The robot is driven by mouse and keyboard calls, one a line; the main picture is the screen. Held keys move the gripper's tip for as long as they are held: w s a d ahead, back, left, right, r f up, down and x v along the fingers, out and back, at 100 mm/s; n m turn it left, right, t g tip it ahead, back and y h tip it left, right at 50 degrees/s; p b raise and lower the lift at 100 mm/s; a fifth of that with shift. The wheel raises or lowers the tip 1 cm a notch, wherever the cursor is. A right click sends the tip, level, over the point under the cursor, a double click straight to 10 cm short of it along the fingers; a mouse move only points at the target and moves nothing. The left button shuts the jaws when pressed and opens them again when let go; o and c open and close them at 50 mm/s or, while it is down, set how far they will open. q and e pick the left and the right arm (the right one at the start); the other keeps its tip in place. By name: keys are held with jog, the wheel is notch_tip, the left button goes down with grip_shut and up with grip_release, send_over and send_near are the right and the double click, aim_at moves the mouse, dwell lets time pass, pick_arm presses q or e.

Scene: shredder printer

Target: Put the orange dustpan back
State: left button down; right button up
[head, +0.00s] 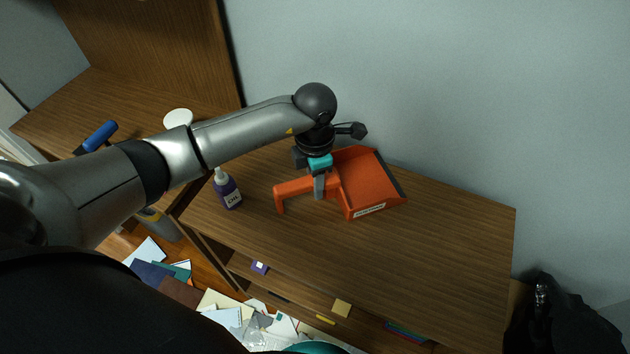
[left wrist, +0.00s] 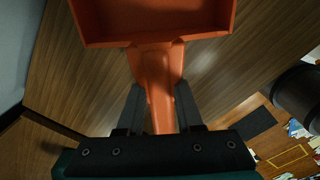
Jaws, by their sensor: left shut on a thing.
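The orange dustpan (head: 368,180) is at the top of the wooden cabinet, with its pan towards the right and its handle towards the left in the head view. My left gripper (head: 319,188) comes down from above and is shut on the dustpan's handle. In the left wrist view the two dark fingers (left wrist: 160,108) stand on either side of the orange handle, and the dustpan's pan (left wrist: 155,20) shows beyond them. I cannot tell whether the dustpan touches the cabinet top. My right gripper is not in view.
The wooden cabinet top (head: 450,240) is clear to the right of the dustpan. A purple bottle (head: 228,192) stands left of the handle. A blue-handled item (head: 101,136) and a white round thing (head: 178,118) are farther left. Papers (head: 225,317) litter the floor; a black bag (head: 555,315) is at right.

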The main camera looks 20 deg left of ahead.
pick_arm(q)
jog(key=c, duration=1)
grip_release()
jog(key=shift+f, duration=0.1)
jog(key=o, duration=0.4)
jog(key=shift+o, duration=0.2)
jog(key=shift+r, duration=0.2)
notch_tip(320, 180, up, 12)
jog(key=p, duration=0.2)
jog(key=shift+s+f, duration=0.1)
